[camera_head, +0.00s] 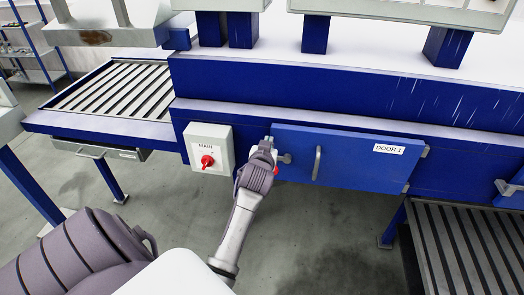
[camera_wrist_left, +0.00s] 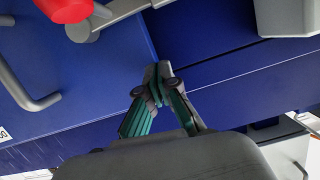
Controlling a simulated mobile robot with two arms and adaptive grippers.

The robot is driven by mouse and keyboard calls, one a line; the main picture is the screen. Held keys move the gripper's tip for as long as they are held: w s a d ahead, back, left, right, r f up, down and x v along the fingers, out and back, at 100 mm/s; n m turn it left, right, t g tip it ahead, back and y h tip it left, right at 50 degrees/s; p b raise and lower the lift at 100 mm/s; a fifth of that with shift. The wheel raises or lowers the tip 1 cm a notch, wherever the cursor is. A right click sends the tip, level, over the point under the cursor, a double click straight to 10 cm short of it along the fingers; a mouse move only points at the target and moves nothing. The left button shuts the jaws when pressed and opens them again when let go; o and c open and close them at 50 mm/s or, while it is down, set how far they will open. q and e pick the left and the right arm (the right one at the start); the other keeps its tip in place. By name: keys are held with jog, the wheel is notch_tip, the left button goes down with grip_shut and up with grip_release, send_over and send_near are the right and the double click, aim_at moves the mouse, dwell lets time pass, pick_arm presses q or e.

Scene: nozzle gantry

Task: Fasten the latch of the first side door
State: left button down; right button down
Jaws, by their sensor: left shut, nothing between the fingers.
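The first side door (camera_head: 345,157) is a blue panel labelled DOOR 1, with a grey bar handle (camera_head: 317,163). It looks shut or nearly so; I cannot tell exactly. The latch (camera_head: 285,158) is grey metal with a red knob at the door's left edge, partly hidden by my gripper. In the left wrist view the latch's red knob (camera_wrist_left: 66,8) and grey arm (camera_wrist_left: 115,12) show at the top left, with the handle (camera_wrist_left: 28,98) below. My left gripper (camera_head: 267,147) is shut and empty beside the latch; its fingertips (camera_wrist_left: 165,72) are apart from the knob. My right gripper is out of view.
A grey MAIN switch box (camera_head: 208,148) with a red knob is left of the door. A slatted conveyor (camera_head: 115,85) is at the upper left, and another (camera_head: 465,245) at the lower right. A door hinge (camera_head: 417,168) sits at the right edge. Open floor lies below.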

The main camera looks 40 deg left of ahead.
pick_arm(q)
jog(key=b+v, duration=0.2)
jog(key=v, duration=0.7)
jog(key=shift+s+d, duration=0.2)
jog(key=shift+s, duration=0.2)
jog(key=shift+f, duration=0.2)
